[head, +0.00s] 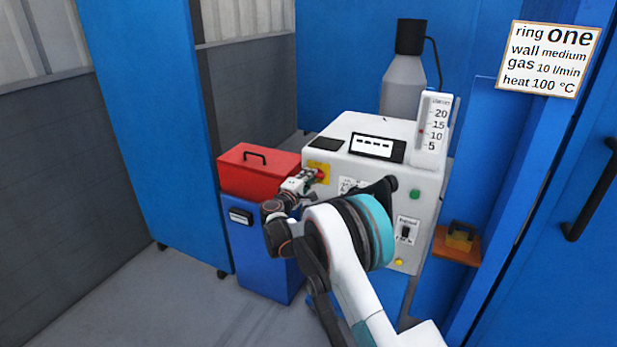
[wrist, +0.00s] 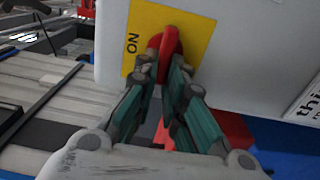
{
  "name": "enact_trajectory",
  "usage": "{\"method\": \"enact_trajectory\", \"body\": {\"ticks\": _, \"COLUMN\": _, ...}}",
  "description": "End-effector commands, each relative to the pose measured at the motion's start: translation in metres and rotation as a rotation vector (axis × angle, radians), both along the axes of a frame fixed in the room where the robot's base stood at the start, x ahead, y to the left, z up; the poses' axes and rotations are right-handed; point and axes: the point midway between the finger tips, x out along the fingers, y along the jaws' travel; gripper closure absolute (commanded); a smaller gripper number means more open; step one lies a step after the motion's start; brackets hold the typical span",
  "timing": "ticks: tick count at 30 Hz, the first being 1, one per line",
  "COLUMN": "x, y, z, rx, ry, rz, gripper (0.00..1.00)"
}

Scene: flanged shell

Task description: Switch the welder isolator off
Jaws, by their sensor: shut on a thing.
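The welder (head: 372,140) is a white cabinet with a grey gas bottle behind it. Its isolator is a red handle (wrist: 168,50) on a yellow plate (wrist: 196,25) marked ON; the plate also shows in the head view (head: 318,166). My gripper (wrist: 166,70) is shut on the red handle, one finger on each side of it. In the head view my gripper (head: 310,176) reaches the upper left of the welder's front face. The fingers and wrist hide part of the handle and the plate.
A red toolbox (head: 258,170) sits on a blue drawer cabinet (head: 262,250) left of the welder. A small orange shelf (head: 455,247) is to the right. A sign (head: 548,60) hangs on the blue wall. Grey floor (head: 175,300) is open at the lower left.

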Motion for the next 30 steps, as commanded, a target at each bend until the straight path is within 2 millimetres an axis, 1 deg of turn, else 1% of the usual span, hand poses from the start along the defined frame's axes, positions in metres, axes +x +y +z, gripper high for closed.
{"method": "enact_trajectory", "body": {"ticks": 13, "x": -0.0002, "y": 0.0011, "z": -0.0007, "rx": -0.008, "ry": 0.003, "rz": 0.002, "gripper": 1.00}}
{"method": "enact_trajectory", "body": {"ticks": 14, "x": -0.0002, "y": 0.0011, "z": -0.0007, "rx": -0.008, "ry": 0.003, "rz": 0.002, "gripper": 0.82}}
{"method": "enact_trajectory", "body": {"ticks": 15, "x": -0.0003, "y": 0.0010, "z": -0.0007, "rx": -0.008, "ry": 0.003, "rz": 0.002, "gripper": 0.73}}
{"method": "enact_trajectory", "body": {"ticks": 16, "x": -0.0002, "y": 0.0010, "z": -0.0007, "rx": -0.008, "ry": 0.003, "rz": 0.002, "gripper": 0.69}}
{"method": "enact_trajectory", "body": {"ticks": 26, "x": -0.0007, "y": 0.0007, "z": -0.0004, "rx": -0.007, "ry": 0.002, "rz": 0.001, "gripper": 0.69}}
{"method": "enact_trajectory", "body": {"ticks": 30, "x": -0.0096, "y": 0.0047, "z": -0.0003, "rx": -0.007, "ry": 0.002, "rz": 0.002, "gripper": 0.69}}
